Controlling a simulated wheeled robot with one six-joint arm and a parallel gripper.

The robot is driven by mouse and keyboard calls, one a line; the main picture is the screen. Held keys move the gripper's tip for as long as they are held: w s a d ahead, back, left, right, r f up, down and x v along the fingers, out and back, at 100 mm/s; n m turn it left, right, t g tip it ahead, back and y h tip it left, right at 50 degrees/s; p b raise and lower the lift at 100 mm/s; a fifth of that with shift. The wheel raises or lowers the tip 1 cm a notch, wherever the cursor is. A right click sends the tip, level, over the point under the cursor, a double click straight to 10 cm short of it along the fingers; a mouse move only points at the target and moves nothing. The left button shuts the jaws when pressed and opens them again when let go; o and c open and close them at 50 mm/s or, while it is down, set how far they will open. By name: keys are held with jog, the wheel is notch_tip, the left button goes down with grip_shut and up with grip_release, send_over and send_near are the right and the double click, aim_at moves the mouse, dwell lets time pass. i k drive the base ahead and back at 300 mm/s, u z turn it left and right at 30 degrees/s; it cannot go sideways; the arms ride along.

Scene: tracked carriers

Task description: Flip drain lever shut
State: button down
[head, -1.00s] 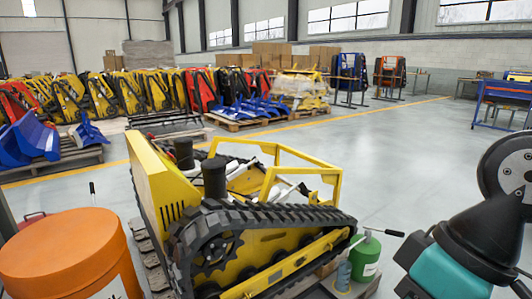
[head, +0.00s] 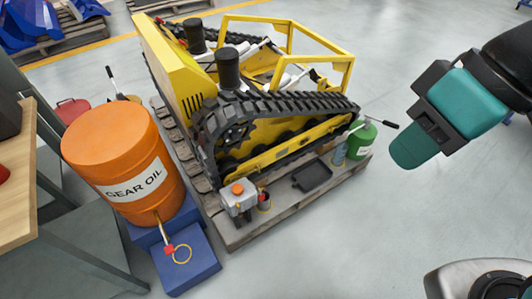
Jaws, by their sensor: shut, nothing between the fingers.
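An orange drum (head: 112,155) labelled GEAR OIL stands at the left in the head view. A thin brass spout (head: 161,228) comes down from its lower front, with a small red part (head: 169,249) that looks like the drain lever. Its exact position, open or shut, is too small to tell. A yellow ring (head: 182,254) is just beside it, over the blue block (head: 190,272). My gripper (head: 404,154), teal and dark grey, is at the right, shut and empty. It is far from the drum and touches nothing.
A yellow tracked carrier (head: 165,65) stands on a wooden pallet (head: 262,228) between the drum and my gripper. A green canister (head: 362,138) with a lever handle and a black tray (head: 312,177) are on the pallet. A wooden-topped bench (head: 22,190) borders the left. Floor at front is clear.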

aim_at(262, 197)
jog(key=u, duration=0.45)
jog(key=k, duration=1.05)
jog(key=z, duration=0.1)
jog(key=i, duration=0.5)
jog(key=z, duration=0.35)
